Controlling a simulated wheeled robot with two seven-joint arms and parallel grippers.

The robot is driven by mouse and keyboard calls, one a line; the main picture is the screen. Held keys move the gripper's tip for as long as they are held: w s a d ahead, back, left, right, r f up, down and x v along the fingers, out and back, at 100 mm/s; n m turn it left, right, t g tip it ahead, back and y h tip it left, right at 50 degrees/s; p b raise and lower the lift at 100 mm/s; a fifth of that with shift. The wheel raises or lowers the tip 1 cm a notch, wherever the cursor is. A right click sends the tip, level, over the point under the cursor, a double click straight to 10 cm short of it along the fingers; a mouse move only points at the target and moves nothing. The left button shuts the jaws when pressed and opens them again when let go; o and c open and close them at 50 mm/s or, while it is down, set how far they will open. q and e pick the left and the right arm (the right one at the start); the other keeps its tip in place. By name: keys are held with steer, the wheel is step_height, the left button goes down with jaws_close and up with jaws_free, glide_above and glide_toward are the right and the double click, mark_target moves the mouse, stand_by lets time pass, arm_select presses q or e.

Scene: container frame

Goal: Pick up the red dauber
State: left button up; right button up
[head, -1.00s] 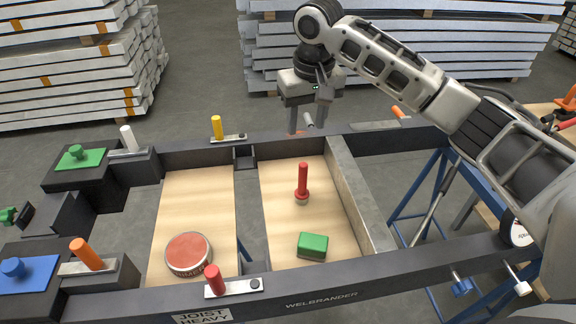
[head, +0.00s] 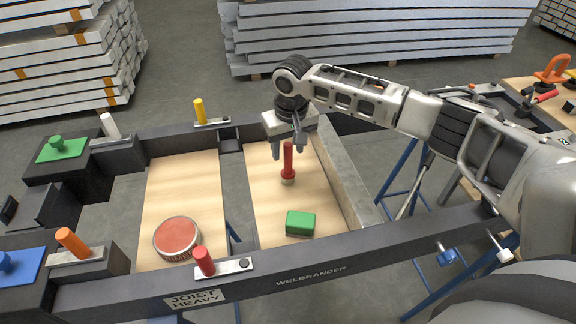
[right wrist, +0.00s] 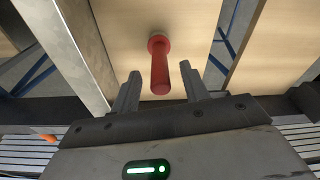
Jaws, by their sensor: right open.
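The red dauber (head: 288,160) stands upright on the right wooden board (head: 262,212) inside the dark frame. My right gripper (head: 287,150) is open, just behind and above the dauber in the head view. In the right wrist view the dauber (right wrist: 159,65) shows between and beyond the two open fingertips (right wrist: 159,80), with its handle pointing towards the gripper. I cannot tell whether either finger touches it. My left gripper is not in view.
A green block (head: 300,222) lies on the same board in front of the dauber. A round red-topped tin (head: 177,238) stands on the left board. A grey beam (head: 345,180) runs along the right side. Red (head: 204,261) and yellow (head: 199,111) handled clamps sit on the frame rails.

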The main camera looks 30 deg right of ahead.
steer(key=shift+w+f, duration=0.15)
steer(key=shift+f, duration=0.6)
jaws_close()
steer(key=shift+r, duration=0.2)
